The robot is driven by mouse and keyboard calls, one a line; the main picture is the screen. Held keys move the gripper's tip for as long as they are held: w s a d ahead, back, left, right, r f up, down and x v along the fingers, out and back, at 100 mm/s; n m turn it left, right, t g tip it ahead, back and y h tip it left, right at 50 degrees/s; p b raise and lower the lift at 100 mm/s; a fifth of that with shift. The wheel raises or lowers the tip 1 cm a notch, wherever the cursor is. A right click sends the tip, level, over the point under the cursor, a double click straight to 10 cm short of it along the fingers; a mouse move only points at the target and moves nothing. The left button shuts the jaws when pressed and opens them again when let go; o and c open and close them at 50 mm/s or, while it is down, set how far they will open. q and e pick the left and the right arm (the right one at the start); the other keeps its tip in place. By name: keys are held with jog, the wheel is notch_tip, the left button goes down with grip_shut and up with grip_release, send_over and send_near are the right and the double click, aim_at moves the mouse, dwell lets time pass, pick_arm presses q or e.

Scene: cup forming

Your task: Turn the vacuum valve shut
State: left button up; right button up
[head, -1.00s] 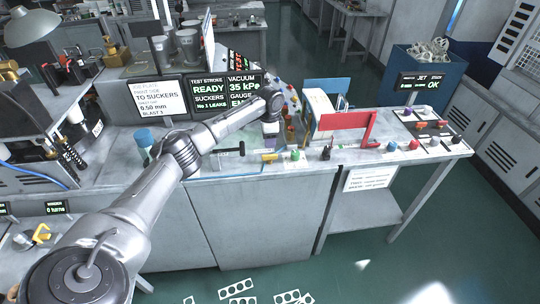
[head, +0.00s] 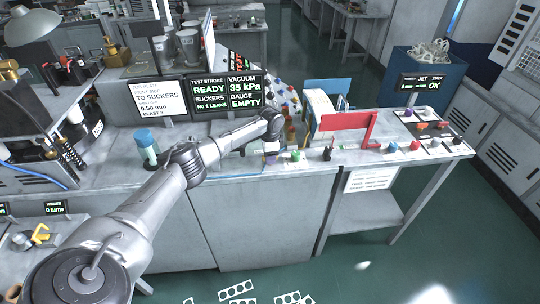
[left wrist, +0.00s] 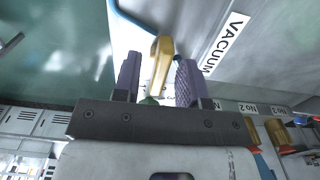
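The brass-yellow vacuum valve handle (left wrist: 161,62) shows in the left wrist view, beside a white label reading VACUUM (left wrist: 224,45). My left gripper (left wrist: 158,75) has its two purple fingers apart, one on each side of the handle as seen here. A gap shows on the left of the handle; on the right the finger looks close, and I cannot tell if it touches. In the head view my left gripper (head: 271,156) points down at the bench front, and hides the valve. A display (head: 245,91) reads VACUUM 35 kPa and GAUGE EMPTY. My right gripper is out of view.
A green knob (head: 296,156) and a black lever (head: 327,153) stand right of the gripper. A red panel (head: 345,121) rises behind them. More coloured knobs sit along the bench's right end.

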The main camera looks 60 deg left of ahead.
pick_arm(q)
grip_shut()
